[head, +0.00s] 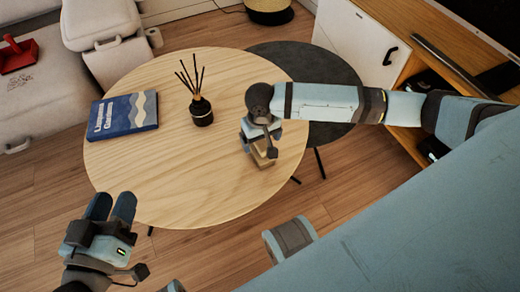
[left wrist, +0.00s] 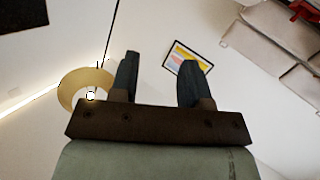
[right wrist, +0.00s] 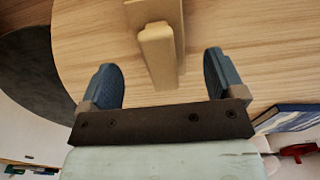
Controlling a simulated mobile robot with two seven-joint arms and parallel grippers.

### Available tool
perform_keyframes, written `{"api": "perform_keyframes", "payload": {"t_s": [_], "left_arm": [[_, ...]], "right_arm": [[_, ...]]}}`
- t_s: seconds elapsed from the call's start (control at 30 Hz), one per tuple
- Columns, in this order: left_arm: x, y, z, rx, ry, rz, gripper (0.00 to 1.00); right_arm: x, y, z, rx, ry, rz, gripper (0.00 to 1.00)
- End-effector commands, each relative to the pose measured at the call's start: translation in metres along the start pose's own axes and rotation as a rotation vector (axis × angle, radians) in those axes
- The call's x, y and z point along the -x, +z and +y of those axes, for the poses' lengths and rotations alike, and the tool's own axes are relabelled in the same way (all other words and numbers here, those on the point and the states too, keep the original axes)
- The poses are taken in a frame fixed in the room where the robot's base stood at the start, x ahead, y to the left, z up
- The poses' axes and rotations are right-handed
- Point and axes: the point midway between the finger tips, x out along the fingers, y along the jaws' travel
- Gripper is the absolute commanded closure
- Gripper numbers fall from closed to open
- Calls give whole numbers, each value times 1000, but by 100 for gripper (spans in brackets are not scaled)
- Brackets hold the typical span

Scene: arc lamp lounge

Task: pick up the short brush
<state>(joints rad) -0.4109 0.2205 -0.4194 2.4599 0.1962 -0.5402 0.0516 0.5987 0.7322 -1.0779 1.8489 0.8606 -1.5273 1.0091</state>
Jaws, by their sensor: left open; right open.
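A pale wooden piece, which looks like the short brush (right wrist: 160,52), is on the round wooden table (head: 215,200). It has a narrow bar with a rounded end and a wider flat part beyond. In the head view, the wooden piece (head: 263,157) is partly hidden by my right gripper (head: 260,143). The right gripper is open above it, pointing down. In the right wrist view, the bar lies between the two separated fingers and touches neither visibly. My left gripper (head: 112,205) is open and empty, off the table's front left edge.
A darker round table (head: 335,95) adjoins behind. A red dustpan (head: 18,55) lies on the sofa. The table's front left is clear.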

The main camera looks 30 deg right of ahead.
Motion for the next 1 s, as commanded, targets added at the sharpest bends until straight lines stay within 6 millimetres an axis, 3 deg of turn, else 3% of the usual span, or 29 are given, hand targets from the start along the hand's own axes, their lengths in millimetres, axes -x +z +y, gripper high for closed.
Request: {"api": "perform_keyframes", "payload": {"t_s": [0.03, 0.2, 0.47, 0.5, 0.73, 1.0], "left_arm": [[-2, 10, -4, -14, 2, -5, 57], [-7, 4, -14, -130, -1, 61, 57], [-8, -3, -15, -161, -3, 79, 57], [-8, -3, -15, -161, -3, 79, 57], [-8, -3, -15, -160, -3, 79, 57], [-8, -4, -14, -158, -3, 80, 57]], "right_arm": [[-13, -1, -1, 0, 1, 0, 12], [-38, -2, -1, 0, 2, -1, 12], [-40, -2, -1, 0, 1, 0, 12], [-40, -2, -1, 0, 1, 0, 14], [-40, -2, -1, 0, 1, 0, 67], [-40, -2, -1, 0, 1, 0, 68]]}}
